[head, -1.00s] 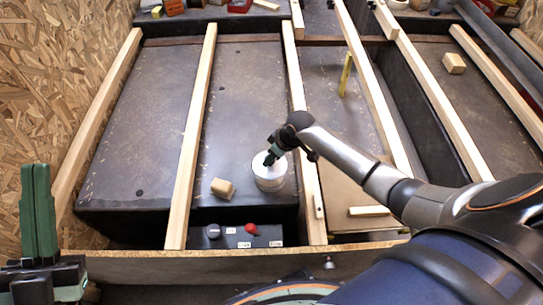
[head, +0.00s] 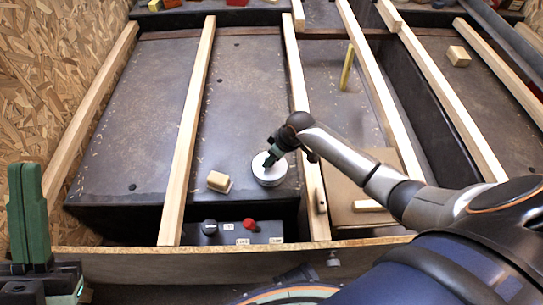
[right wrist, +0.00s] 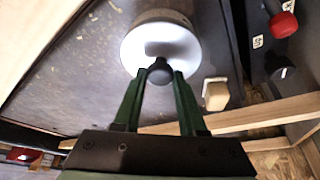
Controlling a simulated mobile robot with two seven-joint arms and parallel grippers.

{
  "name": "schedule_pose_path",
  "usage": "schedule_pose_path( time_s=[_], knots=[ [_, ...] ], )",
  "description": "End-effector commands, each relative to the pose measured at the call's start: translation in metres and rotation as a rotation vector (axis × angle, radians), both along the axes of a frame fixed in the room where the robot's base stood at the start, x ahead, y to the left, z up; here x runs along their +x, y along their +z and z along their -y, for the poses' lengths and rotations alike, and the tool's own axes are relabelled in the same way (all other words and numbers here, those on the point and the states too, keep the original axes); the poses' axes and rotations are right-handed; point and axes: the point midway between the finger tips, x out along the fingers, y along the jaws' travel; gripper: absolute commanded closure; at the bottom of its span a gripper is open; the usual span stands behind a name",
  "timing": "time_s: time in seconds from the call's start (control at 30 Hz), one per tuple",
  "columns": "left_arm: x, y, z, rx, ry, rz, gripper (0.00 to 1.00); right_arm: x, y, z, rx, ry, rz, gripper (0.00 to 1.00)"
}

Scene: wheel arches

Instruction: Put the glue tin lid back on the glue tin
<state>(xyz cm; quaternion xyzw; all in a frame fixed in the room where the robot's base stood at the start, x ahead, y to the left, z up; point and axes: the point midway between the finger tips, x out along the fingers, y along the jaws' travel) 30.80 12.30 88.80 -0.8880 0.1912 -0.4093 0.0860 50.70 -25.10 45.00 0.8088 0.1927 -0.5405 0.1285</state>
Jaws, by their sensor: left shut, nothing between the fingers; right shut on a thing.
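The glue tin (head: 270,182) stands upright on the dark surface between two wooden battens. Its white round lid (head: 261,166) is over the tin's top; I see no clear gap between them in the head view. My right gripper (head: 268,162) is shut on the lid's dark knob, pointing down at it. In the right wrist view the lid (right wrist: 160,40) fills the space ahead of the fingers, with the knob (right wrist: 160,71) between the fingertips and part of the tin (right wrist: 162,16) behind. My left gripper (head: 28,215) is shut and empty at the far left.
A small wooden block (head: 218,181) lies just left of the tin. A batten (head: 303,130) runs close on the tin's right. A box with a red knob (head: 250,226) and a black knob (head: 209,227) sits below, behind the front plank (head: 200,262).

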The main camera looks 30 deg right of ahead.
Motion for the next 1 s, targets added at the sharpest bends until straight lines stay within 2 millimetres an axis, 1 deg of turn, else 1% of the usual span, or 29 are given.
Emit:
schedule_pose_path(
  time_s=[0.57, 1.0],
  knots=[
    [-0.0001, 0.0009, -0.0002, 0.000, 0.001, 0.000, 1.00, 0.0004, -0.0010, -0.0003, 0.000, 0.001, 0.001, 1.00],
    [-0.0002, 0.0085, 0.0000, 0.000, 0.001, 0.001, 1.00, 0.0001, -0.0013, -0.0003, 0.000, 0.001, 0.000, 1.00]
  ],
)
